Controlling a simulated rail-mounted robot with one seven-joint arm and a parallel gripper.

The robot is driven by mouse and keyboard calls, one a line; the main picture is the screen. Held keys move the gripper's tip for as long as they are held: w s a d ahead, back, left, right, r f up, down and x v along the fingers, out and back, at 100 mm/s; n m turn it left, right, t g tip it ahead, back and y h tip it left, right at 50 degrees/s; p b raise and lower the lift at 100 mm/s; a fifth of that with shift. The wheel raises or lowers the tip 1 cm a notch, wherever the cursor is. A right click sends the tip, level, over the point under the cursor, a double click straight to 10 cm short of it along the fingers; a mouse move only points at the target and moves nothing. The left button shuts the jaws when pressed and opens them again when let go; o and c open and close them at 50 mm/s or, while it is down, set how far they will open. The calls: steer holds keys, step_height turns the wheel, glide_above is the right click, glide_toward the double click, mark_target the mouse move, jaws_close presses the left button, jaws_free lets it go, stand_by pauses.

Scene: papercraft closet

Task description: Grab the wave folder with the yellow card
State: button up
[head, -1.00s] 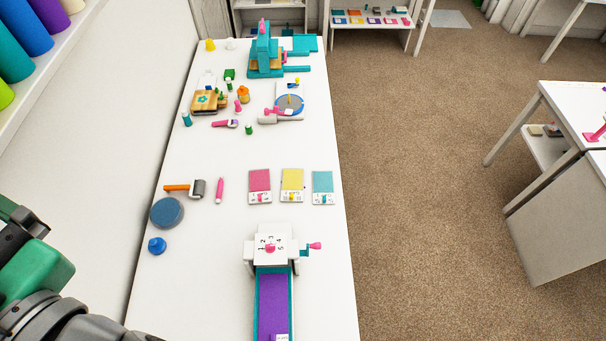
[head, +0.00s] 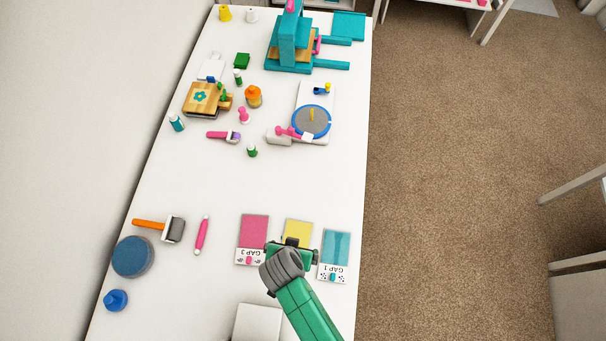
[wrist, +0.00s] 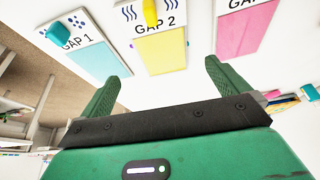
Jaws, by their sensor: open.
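The wave folder, marked GAP 2 with wavy lines, lies flat on the white table; its yellow card shows in the head view (head: 298,229) and in the wrist view (wrist: 163,53). A yellow tab (wrist: 150,12) sits at its labelled end. My gripper (head: 291,246) is over the labelled end of this folder in the head view and hides that end. In the wrist view my gripper (wrist: 162,74) is open and empty, its two green fingers spread either side of the yellow card's line. I cannot tell the height above the folder.
The teal GAP 1 folder (head: 335,252) lies close on the right, the pink GAP 3 folder (head: 252,235) close on the left. A pink pen (head: 202,235), a roller (head: 172,230) and a blue round pad (head: 133,256) lie further left.

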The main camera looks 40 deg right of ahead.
steer(key=shift+a+f, duration=0.1)
steer(key=shift+f, duration=0.25)
steer(key=shift+w+f, duration=0.1)
steer(key=shift+f, duration=0.4)
steer(key=b+x, duration=0.1)
steer(key=x, duration=0.5)
steer(key=shift+r, duration=0.1)
steer(key=c, duration=0.9)
steer(key=shift+c, duration=0.2)
steer(key=shift+r, duration=0.15)
step_height(320, 180, up, 10)
steer(key=shift+f+p, duration=0.1)
steer(key=shift+p, duration=0.6)
